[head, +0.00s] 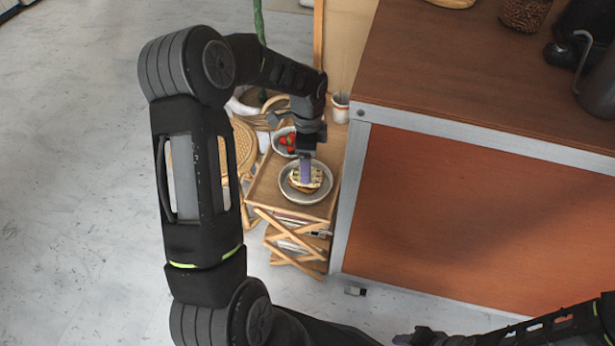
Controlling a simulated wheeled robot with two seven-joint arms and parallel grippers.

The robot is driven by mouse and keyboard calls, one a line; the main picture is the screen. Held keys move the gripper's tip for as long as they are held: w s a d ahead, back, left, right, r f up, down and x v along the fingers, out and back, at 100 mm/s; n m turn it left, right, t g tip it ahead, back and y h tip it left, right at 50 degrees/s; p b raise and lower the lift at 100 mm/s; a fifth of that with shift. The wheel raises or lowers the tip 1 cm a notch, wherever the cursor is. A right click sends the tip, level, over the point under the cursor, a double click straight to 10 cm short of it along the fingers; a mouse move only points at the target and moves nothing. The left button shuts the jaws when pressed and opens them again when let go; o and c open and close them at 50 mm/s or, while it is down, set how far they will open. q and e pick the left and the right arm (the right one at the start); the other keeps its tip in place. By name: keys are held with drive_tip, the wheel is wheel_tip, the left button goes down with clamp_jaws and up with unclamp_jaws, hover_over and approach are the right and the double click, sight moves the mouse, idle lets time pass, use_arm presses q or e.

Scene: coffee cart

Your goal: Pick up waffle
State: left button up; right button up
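The waffle (313,183) lies on a round grey plate (322,192) on a small wooden side table (262,193) beside the cart. My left gripper (306,178) points down over the plate, with its purple fingertip at the waffle and covering part of it. Only one finger face shows, so I cannot tell whether it is open or shut, or whether it touches the waffle. My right gripper (402,339) is at the bottom edge, partly cut off, away from the table; its finger opening is not clear.
A bowl of red strawberries (285,146) stands behind the plate, near my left wrist. A white cup (340,108) is at the back. The coffee cart (480,215) rises close on the right. Wicker baskets (243,145) stand left of the table. The grey floor (75,200) at left is clear.

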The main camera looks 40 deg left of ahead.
sight(317, 175)
use_arm(q)
drive_tip(key=shift+a+f+b, duration=0.1)
drive_tip(key=shift+f+b, duration=0.6)
drive_tip(key=shift+f, duration=1.95)
drive_tip(key=shift+c, duration=0.5)
drive_tip(key=c, duration=1.4)
